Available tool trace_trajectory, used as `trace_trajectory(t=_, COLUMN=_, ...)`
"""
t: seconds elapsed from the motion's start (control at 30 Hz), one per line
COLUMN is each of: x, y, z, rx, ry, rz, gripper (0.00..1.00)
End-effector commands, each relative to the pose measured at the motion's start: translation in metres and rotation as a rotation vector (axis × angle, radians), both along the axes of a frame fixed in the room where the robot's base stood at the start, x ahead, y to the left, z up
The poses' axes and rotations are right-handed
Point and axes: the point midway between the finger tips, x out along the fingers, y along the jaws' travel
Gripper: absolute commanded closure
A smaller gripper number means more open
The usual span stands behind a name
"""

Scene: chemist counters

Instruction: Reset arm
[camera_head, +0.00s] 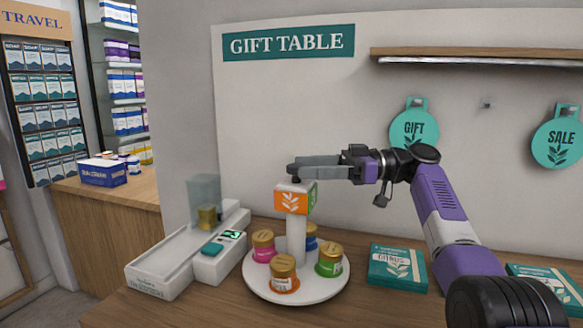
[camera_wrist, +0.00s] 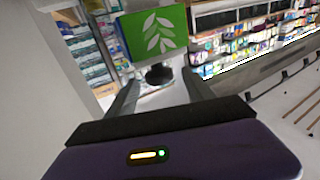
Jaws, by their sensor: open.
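My gripper (camera_head: 300,170) is at the end of my purple and grey arm, level above the wooden counter. It is beside the top of a white stand whose orange and green leaf-marked head (camera_head: 293,198) is just under the fingertips. In the wrist view my gripper (camera_wrist: 158,90) has its two fingers spread apart with nothing held between them. The green leaf face (camera_wrist: 154,34) of the head shows just beyond the fingers. I cannot tell whether the fingers touch the head.
A round white tray (camera_head: 258,283) at the stand's foot bears several gold-lidded jars. A white device (camera_head: 165,262) stands to its left. Teal boxes (camera_head: 397,268) lie to its right. A shelf (camera_head: 470,54) and round tags (camera_head: 414,125) are on the wall behind.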

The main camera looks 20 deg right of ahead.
Motion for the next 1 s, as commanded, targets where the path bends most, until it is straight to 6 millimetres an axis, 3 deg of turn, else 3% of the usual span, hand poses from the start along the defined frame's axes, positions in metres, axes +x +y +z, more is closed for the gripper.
trace_trajectory(t=0.2, x=-0.004, y=-0.017, z=0.000, rx=0.000, ry=-0.001, rz=0.000, gripper=0.39)
trace_trajectory(t=0.7, x=-0.005, y=-0.018, z=0.002, rx=-0.001, ry=0.000, rz=0.001, gripper=0.39)
trace_trajectory(t=1.0, x=-0.005, y=-0.018, z=0.049, rx=-0.001, ry=0.000, rz=0.001, gripper=0.39)
